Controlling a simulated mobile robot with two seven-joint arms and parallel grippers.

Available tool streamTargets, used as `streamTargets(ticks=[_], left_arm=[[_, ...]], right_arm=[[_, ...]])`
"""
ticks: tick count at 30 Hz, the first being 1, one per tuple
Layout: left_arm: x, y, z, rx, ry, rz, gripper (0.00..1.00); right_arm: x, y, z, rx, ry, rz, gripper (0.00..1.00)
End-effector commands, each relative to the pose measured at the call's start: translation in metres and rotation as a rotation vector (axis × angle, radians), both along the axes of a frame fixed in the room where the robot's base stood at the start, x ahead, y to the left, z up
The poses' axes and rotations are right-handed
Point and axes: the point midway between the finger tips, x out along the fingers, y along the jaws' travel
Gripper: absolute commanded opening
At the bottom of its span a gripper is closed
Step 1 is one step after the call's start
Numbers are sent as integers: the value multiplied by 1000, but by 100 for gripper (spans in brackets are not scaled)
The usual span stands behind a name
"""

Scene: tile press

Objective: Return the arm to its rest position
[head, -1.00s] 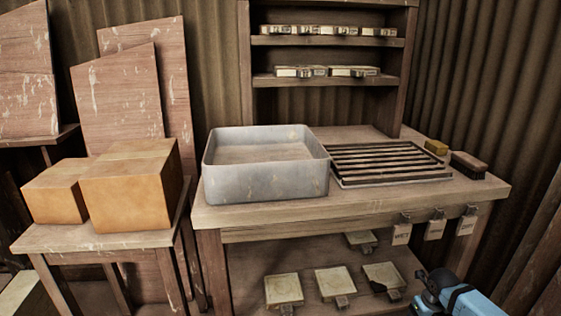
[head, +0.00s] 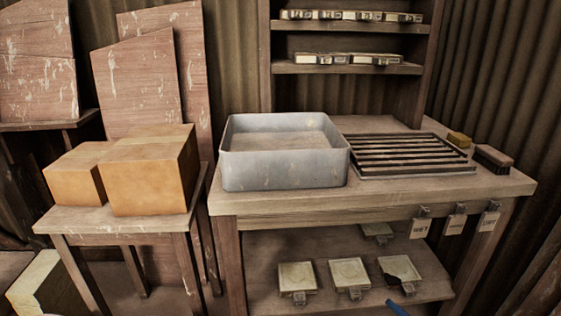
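Only a small blue piece of my arm (head: 397,309) shows at the bottom edge of the head view, right of centre, below the lower shelf of the workbench. Neither of my grippers is in view, so I cannot see whether they hold anything. The workbench (head: 300,203) carries a grey metal basin (head: 285,170) and a dark slatted rack (head: 412,156). A yellow block (head: 459,139) and a brown brush (head: 493,158) lie at its right end.
Cardboard boxes (head: 153,172) stand on a side table (head: 110,222) at left. Tile moulds (head: 349,276) lie on the lower shelf. Labelled tags (head: 455,224) hang from the bench's front edge. A shelf unit (head: 345,68) with small boxes stands behind.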

Motion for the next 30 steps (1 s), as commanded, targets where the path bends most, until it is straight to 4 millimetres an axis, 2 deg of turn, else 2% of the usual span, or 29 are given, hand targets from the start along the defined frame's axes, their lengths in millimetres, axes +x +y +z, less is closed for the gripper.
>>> streamTargets(ticks=[9,23,24,30], left_arm=[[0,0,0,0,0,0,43],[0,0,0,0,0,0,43],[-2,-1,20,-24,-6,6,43],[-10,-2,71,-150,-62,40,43]], right_arm=[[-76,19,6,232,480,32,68],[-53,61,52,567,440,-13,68],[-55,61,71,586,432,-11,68],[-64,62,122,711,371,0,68]])
